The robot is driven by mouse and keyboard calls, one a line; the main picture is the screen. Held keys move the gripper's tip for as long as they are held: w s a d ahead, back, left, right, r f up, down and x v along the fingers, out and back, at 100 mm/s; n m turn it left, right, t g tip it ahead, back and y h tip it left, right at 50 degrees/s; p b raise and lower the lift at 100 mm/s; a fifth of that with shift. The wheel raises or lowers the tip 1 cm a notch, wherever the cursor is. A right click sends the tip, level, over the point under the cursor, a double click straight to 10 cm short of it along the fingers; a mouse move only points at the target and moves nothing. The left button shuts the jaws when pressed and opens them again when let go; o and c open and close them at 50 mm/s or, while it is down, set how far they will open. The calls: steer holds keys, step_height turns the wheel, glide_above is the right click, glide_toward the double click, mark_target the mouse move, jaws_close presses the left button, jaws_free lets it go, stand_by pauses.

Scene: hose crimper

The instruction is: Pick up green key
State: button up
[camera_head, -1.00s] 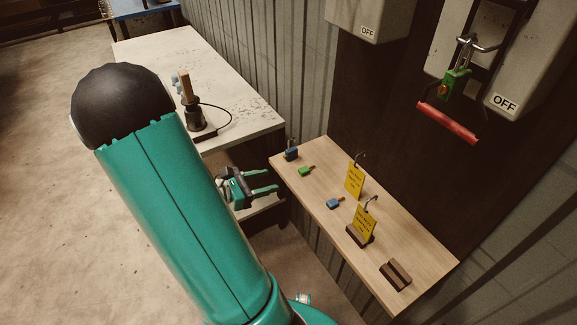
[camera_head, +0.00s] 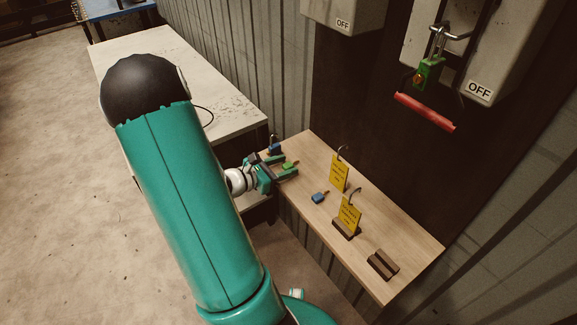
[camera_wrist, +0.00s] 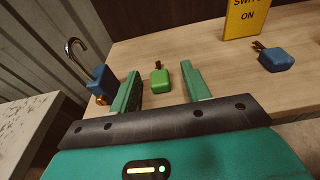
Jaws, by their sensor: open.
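The green key (camera_wrist: 160,80) lies on the wooden shelf, with its dark shaft pointing away from my gripper in the wrist view. My gripper (camera_wrist: 161,82) is open and empty, with one finger on each side of the key; I cannot tell how far above the shelf the fingers are. In the head view my gripper (camera_head: 288,167) reaches over the shelf's left end, and the green key (camera_head: 288,165) shows between the fingers, partly hidden.
A blue padlock (camera_wrist: 99,82) stands close beside the left finger. A blue key (camera_wrist: 275,60) and yellow tags (camera_head: 339,174) are to the right on the wooden shelf (camera_head: 400,236). A green padlock (camera_head: 429,75) hangs with a red bar on the wall box.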

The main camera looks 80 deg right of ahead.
steer(key=shift+x, duration=0.95)
steer(key=shift+w, duration=0.1)
jaws_close()
steer(key=shift+r, duration=0.15)
